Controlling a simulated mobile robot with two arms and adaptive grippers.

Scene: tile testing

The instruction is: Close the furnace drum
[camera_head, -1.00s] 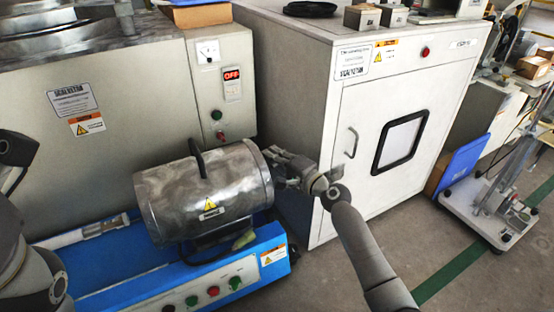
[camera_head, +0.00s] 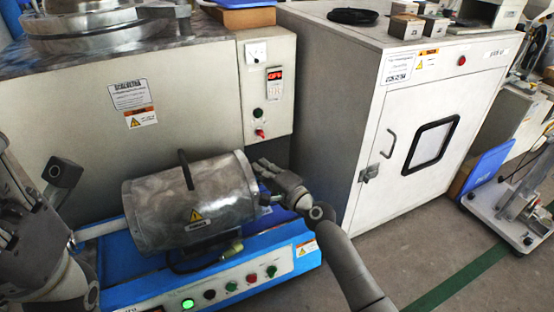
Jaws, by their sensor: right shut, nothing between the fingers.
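The furnace drum (camera_head: 182,209), a scuffed metal cylinder with a black top handle (camera_head: 185,170) and a yellow warning label, lies above a blue base (camera_head: 120,262). Its curved shell looks whole, with no opening facing me. My right gripper (camera_head: 262,170) is shut and empty at the drum's right end, by the upper rim; I cannot tell whether it touches. My left arm (camera_head: 35,245) fills the left edge, apart from the drum; its fingers cannot be made out clearly.
A control box (camera_head: 266,90) with a red OFF display stands behind the drum. The base's front panel has several buttons, one lit green (camera_head: 187,304). A white cabinet (camera_head: 345,110) stands right, its door shut. Floor is free at front right.

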